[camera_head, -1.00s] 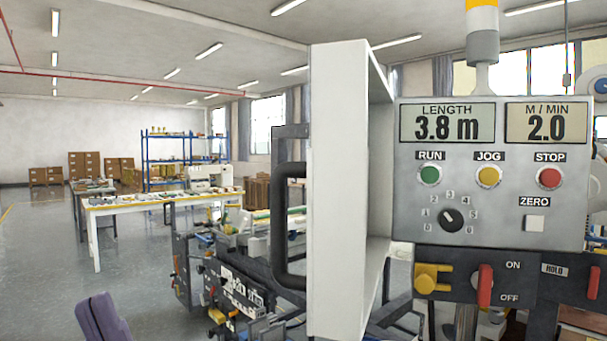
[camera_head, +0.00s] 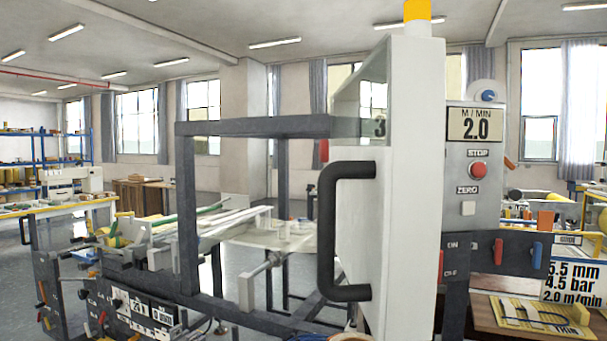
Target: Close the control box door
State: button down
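The control box door (camera_head: 412,225) is a pale panel with a thick edge. It stands open, swung out toward me, in the middle right of the head view. Its black bar handle (camera_head: 328,235) is on its left side, facing left. Behind it is the grey control box face (camera_head: 487,207), with an M/MIN display reading 2.0, a red STOP button (camera_head: 478,170) and a white ZERO button (camera_head: 467,208). The door hides most of the box's left part; a "3" shows through an opening or clear pane near its top. My gripper is not in view.
A dark square-tube frame (camera_head: 187,215) stands left of the door, above the lamination machine. A yellow-edged worktable (camera_head: 80,204) and blue shelves are at the far left. A wooden table (camera_head: 490,318) is at the lower right. Grey floor shows at the left.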

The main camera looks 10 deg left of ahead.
aim_at(379, 209)
jog(key=k+j, duration=0.35)
jog(key=j, duration=0.3)
jog(key=k+j, duration=0.2)
jog(key=j+u, duration=0.05)
jog(key=j, duration=0.05)
